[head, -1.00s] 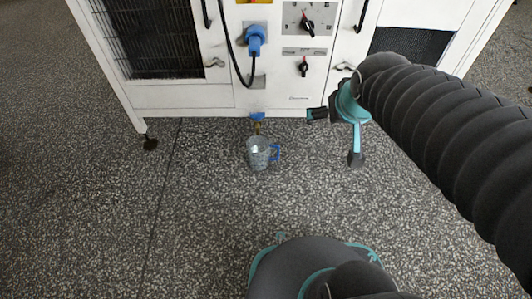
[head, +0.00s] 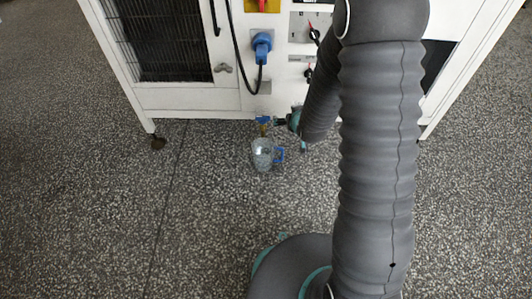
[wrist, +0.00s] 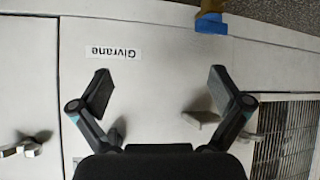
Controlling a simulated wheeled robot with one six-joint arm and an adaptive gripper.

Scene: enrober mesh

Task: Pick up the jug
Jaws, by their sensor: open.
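The jug (head: 263,155) is a clear, greyish vessel with a blue handle on its right side. It stands upright on the speckled floor in front of the white machine, just below a small brass tap with a blue top (head: 263,122). My gripper (head: 281,122) is up beside the tap, above and to the right of the jug, partly hidden by my arm. In the wrist view my gripper (wrist: 158,82) is open and empty, its fingers spread before the white panel. The jug is not visible in the wrist view; the tap's blue part (wrist: 211,24) is at its top edge.
The white machine (head: 185,101) fills the back, with a blue plug (head: 262,43), a hanging black cable and knobs. Its foot (head: 158,142) stands on the floor at left. The wrist view shows a panel latch (wrist: 202,118) near a finger. Floor left of the jug is clear.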

